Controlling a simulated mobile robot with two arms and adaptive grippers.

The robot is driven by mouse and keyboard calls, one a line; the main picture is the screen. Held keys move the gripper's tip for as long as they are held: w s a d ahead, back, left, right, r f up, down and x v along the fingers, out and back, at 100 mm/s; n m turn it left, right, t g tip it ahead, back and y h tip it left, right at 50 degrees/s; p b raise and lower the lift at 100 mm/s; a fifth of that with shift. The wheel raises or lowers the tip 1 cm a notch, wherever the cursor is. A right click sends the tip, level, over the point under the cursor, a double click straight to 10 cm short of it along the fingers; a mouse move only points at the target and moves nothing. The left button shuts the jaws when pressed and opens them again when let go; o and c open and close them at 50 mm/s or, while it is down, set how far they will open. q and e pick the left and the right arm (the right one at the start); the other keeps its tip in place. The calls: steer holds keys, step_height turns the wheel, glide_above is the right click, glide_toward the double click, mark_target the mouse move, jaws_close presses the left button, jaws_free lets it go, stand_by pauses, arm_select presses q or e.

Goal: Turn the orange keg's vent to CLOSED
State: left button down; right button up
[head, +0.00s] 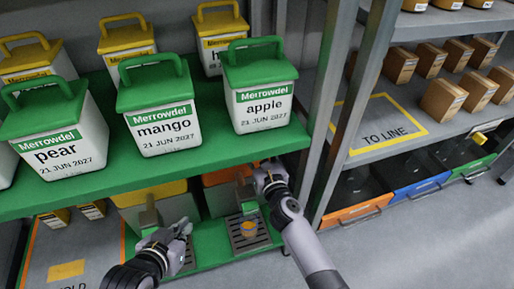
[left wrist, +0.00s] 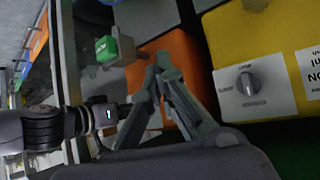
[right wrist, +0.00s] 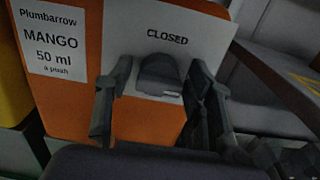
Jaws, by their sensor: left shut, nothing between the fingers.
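The orange keg (head: 222,177) stands on the lower shelf in the head view. In the right wrist view the keg's orange front (right wrist: 150,125) carries a MANGO label and a white plate reading CLOSED above a dark vent knob (right wrist: 160,72). I cannot tell the knob's exact pointing; any other marking is hidden. My right gripper (right wrist: 155,95) is open, its fingers either side of the knob; contact is not clear. It also shows at the keg's right in the head view (head: 266,176). My left gripper (head: 180,230) is shut and empty, in front of the yellow keg.
A drip tray (head: 236,243) with a small orange item stands before the orange keg. A grey shelf post (head: 325,110) is close to my right arm. Labelled tubs stand on the green shelf (head: 100,180) above.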

steer(key=c, duration=0.9)
arm_select(q)
steer(key=shift+s, duration=0.1)
arm_select(e)
steer(key=n+p, duration=0.1)
steer(key=n, duration=0.6)
steer(key=n+p, duration=0.1)
steer(key=n, duration=0.2)
steer(key=shift+s+a+f+n, duration=0.1)
steer(key=shift+a+n, duration=0.05)
steer(key=shift+n, duration=0.25)
steer(key=n+p, duration=0.1)
steer(key=n, duration=0.2)
steer(key=shift+n, duration=0.3)
arm_select(q)
steer(key=s+a+f+g, duration=0.1)
steer(key=s+g, duration=0.2)
steer(key=s, duration=0.2)
steer(key=s+a+f+g+y+p, duration=0.1)
steer(key=s+a+g, duration=0.1)
steer(key=s, duration=0.3)
steer(key=shift+s+a+f+g+y, duration=0.3)
steer(key=shift+s+f+g, duration=0.1)
steer(key=shift+g, duration=0.2)
arm_select(e)
steer(key=shift+f+n, duration=0.15)
steer(key=shift+n, duration=1.65)
steer(key=o, duration=1.2)
